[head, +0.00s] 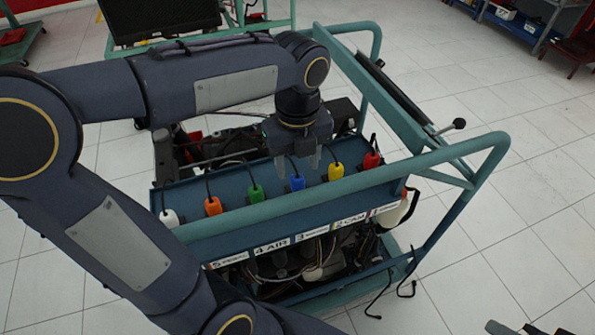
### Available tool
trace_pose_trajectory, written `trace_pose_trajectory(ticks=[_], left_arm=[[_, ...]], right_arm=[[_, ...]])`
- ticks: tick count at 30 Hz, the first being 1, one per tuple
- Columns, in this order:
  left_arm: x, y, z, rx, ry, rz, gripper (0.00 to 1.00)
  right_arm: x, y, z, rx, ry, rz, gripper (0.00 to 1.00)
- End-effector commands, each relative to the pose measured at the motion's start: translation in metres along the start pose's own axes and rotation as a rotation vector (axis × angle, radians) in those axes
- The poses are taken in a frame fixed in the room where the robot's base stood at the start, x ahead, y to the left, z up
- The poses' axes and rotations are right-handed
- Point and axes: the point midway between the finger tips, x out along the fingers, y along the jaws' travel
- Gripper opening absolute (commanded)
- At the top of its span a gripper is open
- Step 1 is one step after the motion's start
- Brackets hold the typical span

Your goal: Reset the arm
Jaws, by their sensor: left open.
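My left arm (215,88) comes in from the left and bends over the engine trainer. My left gripper (298,164) points down with its jaws open and empty, in front of or above the blue connector (297,183); whether it touches it I cannot tell. The trainer's blue tray (235,220) holds a row of connectors: white (169,218), orange (212,206), green (255,192), blue, yellow (336,172) and red (372,160). Each has a black cable. My right gripper is not clearly seen.
The trainer's green frame (455,160) has a raised rail and a black lever knob (459,124) at right. A white bottle (396,212) hangs near the tray's right end. Another stand (160,20) and blue shelving (520,22) stand behind.

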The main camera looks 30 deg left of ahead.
Motion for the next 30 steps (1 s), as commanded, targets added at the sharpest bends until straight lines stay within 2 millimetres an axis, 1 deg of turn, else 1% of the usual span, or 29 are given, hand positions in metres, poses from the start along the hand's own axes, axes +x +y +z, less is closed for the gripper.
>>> trace_pose_trajectory(ticks=[1,6,23,26,27,29,30], left_arm=[[-0.009,-0.001,0.000,0.000,-0.002,-0.002,0.50],[-0.022,0.000,0.000,0.001,0.000,0.000,0.50],[-0.025,0.000,0.000,0.000,0.000,0.001,0.50],[-0.039,0.000,0.000,0.000,0.000,0.001,0.50],[-0.049,0.000,0.000,0.000,0.000,0.001,0.50],[-0.059,0.000,0.000,0.000,0.000,0.001,0.50],[-0.068,0.000,0.000,0.000,0.000,0.001,0.50]], right_arm=[[-0.001,-0.001,-0.001,0.000,0.000,0.000,0.33],[-0.002,-0.001,-0.001,0.000,0.000,0.000,0.33],[-0.004,-0.002,-0.002,0.000,0.000,0.000,0.33],[-0.015,-0.007,-0.007,0.000,0.000,0.000,0.33],[-0.023,-0.010,-0.011,0.000,0.000,0.000,0.33],[-0.031,-0.014,-0.016,0.000,0.000,0.000,0.33],[-0.038,-0.018,-0.019,0.000,0.000,0.000,0.33]])
